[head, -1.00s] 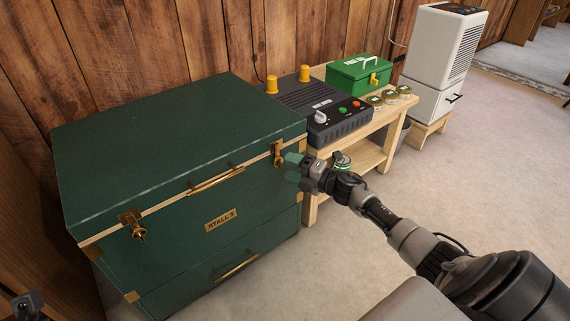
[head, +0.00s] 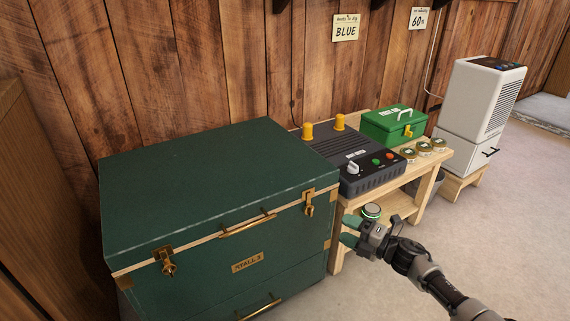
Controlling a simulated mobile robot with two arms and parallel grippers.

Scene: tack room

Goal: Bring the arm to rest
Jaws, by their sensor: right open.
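My right arm comes in from the lower right. Whether a fingertip touches the trunk is hard to tell. The trunk's lid is down; its left latch (head: 167,262) and brass handle (head: 248,225) show on the front. My left gripper is not in view.
A wooden bench (head: 425,185) right of the trunk bears a dark control box (head: 350,160) with yellow knobs, a green case (head: 393,125) and several small tins. A white appliance (head: 482,100) stands beyond. Open floor (head: 500,230) lies at the right.

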